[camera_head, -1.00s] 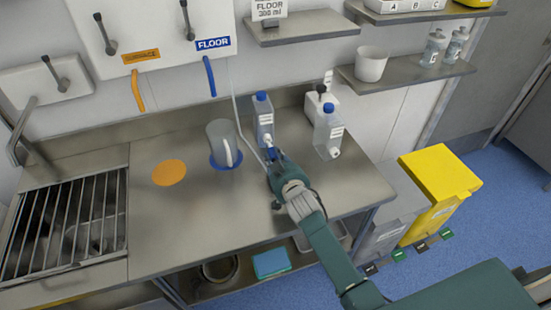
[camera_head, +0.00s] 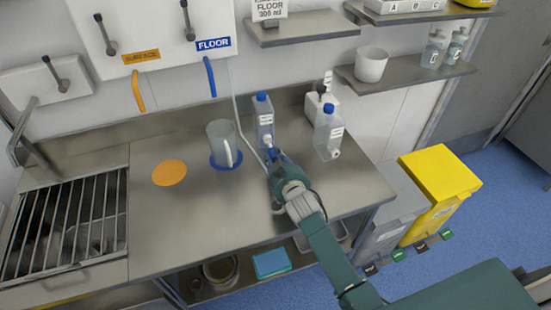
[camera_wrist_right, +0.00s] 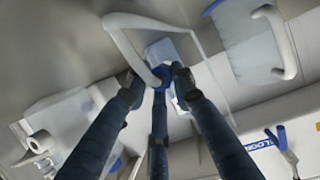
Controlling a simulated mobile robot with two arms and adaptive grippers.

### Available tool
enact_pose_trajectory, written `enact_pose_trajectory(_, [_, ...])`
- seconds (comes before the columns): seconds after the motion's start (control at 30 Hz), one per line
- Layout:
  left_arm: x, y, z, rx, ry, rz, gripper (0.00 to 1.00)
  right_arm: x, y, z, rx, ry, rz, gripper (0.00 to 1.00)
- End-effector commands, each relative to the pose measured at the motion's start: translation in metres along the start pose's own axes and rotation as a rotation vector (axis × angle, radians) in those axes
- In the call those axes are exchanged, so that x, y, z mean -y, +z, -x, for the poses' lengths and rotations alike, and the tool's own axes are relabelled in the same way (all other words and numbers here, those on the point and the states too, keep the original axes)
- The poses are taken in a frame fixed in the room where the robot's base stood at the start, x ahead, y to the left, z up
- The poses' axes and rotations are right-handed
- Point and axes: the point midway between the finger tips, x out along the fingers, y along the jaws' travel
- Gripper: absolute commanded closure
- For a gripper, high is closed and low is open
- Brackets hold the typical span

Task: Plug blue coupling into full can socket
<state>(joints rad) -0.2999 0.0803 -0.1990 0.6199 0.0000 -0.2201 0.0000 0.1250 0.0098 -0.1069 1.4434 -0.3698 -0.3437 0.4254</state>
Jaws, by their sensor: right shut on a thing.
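My right gripper (camera_head: 272,156) is at the front of the left clear can (camera_head: 264,121), which stands upright with a blue cap on the worktop. In the wrist view, the fingers of my right gripper (camera_wrist_right: 158,88) are closed around the blue coupling (camera_wrist_right: 164,74), at the end of a pale hose (camera_wrist_right: 124,34). The coupling is close to the can's low front; whether it touches the socket cannot be told. A second clear can (camera_head: 328,134) with a blue cap and a white front spout stands to the right. My left gripper is not in view.
A clear jug (camera_head: 219,138) stands on a blue disc to the left, near an orange disc (camera_head: 169,173). A white container (camera_head: 313,104) stands behind the cans. A shelf (camera_head: 405,72) hangs above right. The worktop's front middle (camera_head: 190,225) is clear.

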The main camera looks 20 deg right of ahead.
Motion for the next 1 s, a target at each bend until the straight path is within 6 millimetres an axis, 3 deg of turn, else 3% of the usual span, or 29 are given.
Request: enact_pose_trajectory(1.0, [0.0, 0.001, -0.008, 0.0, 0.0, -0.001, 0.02, 0.0, -0.006, -0.018, -0.001, 0.0, 0.001, 1.0])
